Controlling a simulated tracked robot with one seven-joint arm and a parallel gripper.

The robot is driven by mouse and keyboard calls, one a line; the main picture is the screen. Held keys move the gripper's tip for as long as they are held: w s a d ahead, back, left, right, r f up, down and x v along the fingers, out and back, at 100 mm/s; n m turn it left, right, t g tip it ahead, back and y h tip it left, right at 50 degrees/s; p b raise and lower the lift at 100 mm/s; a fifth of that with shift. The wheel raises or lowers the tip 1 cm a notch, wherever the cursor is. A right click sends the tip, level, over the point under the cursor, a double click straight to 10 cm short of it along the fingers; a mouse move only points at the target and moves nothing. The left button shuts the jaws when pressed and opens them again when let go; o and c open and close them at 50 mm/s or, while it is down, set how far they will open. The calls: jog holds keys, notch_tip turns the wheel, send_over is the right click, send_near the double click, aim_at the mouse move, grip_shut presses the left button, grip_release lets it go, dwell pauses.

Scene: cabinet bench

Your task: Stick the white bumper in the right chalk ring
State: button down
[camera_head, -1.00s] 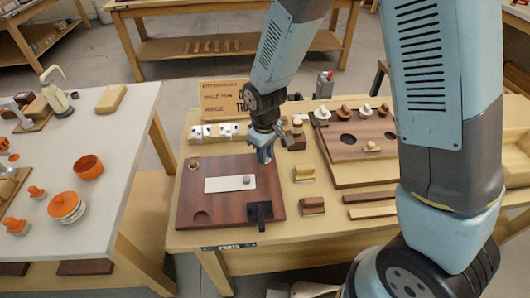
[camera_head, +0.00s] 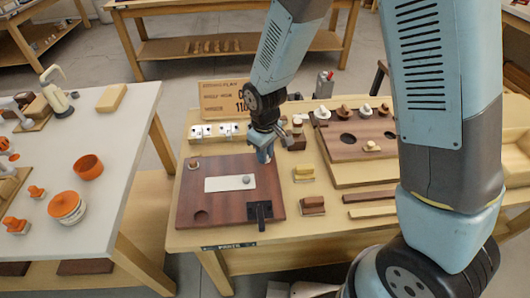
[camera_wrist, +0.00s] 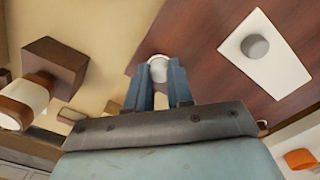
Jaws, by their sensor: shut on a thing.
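The white bumper (camera_wrist: 158,67) is a small pale round piece between my fingertips in the wrist view. My gripper (camera_wrist: 160,82) is shut on it. In the head view my gripper (camera_head: 264,158) points down at the back right corner of the dark brown board (camera_head: 224,212), which also shows in the wrist view (camera_wrist: 215,75). The bumper is close over or on the board near its edge; I cannot tell if it touches. I cannot make out the right chalk ring; my gripper may cover it. A small pale round piece (camera_head: 194,163) sits at the board's back left corner.
A white plate (camera_head: 217,184) with a grey knob (camera_head: 246,180) lies mid-board. A black latch (camera_head: 260,212) is at its front right. Blocks (camera_head: 304,173) stand to the right. White switch-like boxes (camera_head: 213,131) and a cardboard sign (camera_head: 224,97) are behind.

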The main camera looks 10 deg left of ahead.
jog(key=shift+s, duration=0.1)
jog(key=c, duration=0.9)
grip_release()
jog(key=o, duration=0.4)
jog(key=shift+r, duration=0.1)
jog(key=shift+r, duration=3.7)
